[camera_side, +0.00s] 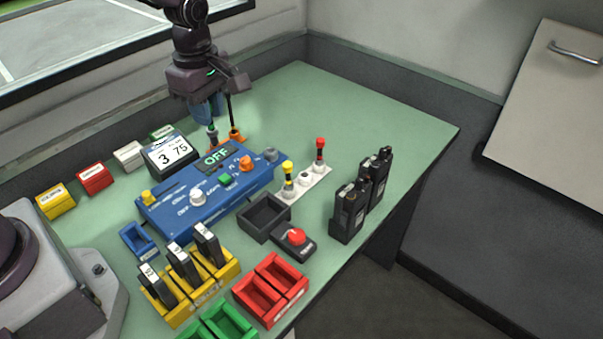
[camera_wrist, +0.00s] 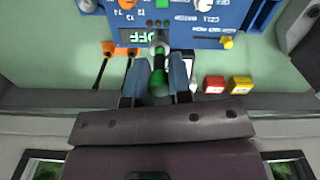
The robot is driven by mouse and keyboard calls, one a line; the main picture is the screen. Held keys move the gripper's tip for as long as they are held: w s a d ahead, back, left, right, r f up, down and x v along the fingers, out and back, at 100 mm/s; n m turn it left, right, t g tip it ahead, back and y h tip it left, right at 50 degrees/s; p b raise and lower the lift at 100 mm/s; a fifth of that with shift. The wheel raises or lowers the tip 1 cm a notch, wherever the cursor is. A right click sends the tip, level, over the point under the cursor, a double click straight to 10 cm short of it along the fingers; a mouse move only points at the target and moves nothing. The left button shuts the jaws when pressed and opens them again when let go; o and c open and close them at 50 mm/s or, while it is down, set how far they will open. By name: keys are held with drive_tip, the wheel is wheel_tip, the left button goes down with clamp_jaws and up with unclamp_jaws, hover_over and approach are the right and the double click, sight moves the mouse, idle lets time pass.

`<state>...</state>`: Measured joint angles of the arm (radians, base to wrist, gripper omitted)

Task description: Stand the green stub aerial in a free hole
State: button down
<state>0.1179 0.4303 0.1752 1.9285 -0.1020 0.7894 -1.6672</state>
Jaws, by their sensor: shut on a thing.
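My gripper (camera_wrist: 158,72) has its blue fingers shut on the green stub aerial (camera_wrist: 159,86), whose green end shows between them in the wrist view. In the side view my gripper (camera_side: 210,112) is above the back of the table, behind the blue console, and the aerial (camera_side: 212,132) is a small dark green piece under the fingers. A white holder strip (camera_side: 316,183) stands right of the console. A yellow-and-black aerial (camera_side: 288,178) stands at its left end and a red-topped aerial (camera_side: 320,150) at its right end. Between them is a white round hole (camera_side: 305,180) with nothing standing in it.
The blue console (camera_side: 175,215) with an OFF display lies between my gripper and the strip's left side. An orange base (camera_side: 236,137) with a thin black rod is close beside my gripper. Black radios (camera_side: 349,212) stand right of the strip. The table's back right (camera_side: 370,120) is clear.

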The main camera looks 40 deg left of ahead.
drive_tip(key=shift+w+d+f+m, duration=1)
drive_tip(key=shift+w+d+f, duration=0.8)
drive_tip(key=shift+w, duration=0.45)
drive_tip(key=shift+w+d+f+m, duration=1)
drive_tip(key=shift+w+d+f, duration=0.8)
drive_tip(key=shift+w, duration=0.4)
drive_tip(key=shift+w+d+f+m, duration=1)
drive_tip(key=shift+w+d+f, duration=0.8)
drive_tip(key=shift+w, duration=0.45)
drive_tip(key=shift+a+f, duration=0.1)
drive_tip(key=shift+f, duration=1.35)
drive_tip(key=c, duration=0.6)
unclamp_jaws()
drive_tip(key=shift+c, duration=0.2)
drive_tip(key=shift+r, duration=0.1)
wheel_tip(320, 180, up, 7)
